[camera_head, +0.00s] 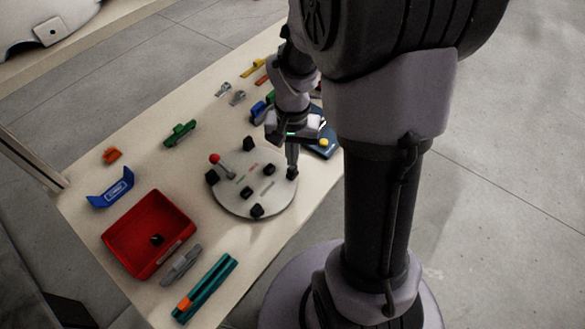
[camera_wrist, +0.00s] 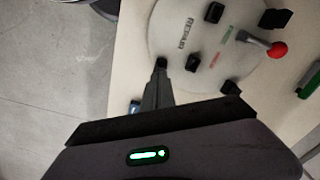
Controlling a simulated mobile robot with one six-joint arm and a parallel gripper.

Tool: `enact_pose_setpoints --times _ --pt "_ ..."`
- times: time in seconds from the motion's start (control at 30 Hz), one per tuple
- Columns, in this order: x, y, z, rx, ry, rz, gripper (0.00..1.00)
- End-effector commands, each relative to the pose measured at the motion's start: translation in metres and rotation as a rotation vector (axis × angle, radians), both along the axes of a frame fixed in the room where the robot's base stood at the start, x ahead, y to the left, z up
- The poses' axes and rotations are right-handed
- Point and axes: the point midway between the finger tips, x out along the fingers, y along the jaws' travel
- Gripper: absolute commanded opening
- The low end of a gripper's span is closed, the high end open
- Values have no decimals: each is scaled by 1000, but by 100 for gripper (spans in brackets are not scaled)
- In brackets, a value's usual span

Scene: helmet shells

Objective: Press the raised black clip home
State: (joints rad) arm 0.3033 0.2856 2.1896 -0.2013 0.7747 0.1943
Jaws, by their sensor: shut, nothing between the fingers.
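A round grey plate (camera_head: 229,194) lies on the table and carries several black clips and a red-knobbed lever (camera_head: 214,159). My gripper (camera_head: 292,165) is shut and empty, pointing down at the plate's right edge. Its tips are at a black clip (camera_head: 291,174); I cannot tell whether they touch it. In the wrist view the narrow shut fingers (camera_wrist: 159,75) reach that dark edge clip (camera_wrist: 161,62), and the tips partly overlap it. Other black clips stand at the plate's back (camera_head: 249,144), left (camera_head: 212,177) and front (camera_head: 257,211). Which clip is raised is not clear.
A red bin (camera_head: 124,235) holding a small black piece, a blue bracket (camera_head: 110,188) and a teal rail (camera_head: 207,289) lie left and front. A green part (camera_head: 180,133) lies behind. A dark blue device with a yellow button (camera_head: 323,142) sits close beside my gripper.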

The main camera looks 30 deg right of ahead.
Motion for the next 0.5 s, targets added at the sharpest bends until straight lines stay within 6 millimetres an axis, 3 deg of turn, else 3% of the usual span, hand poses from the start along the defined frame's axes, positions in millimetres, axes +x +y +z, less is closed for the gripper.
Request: enact_pose_setpoints --times 0.5 --pt "0 0 -5 0 0 0 0"
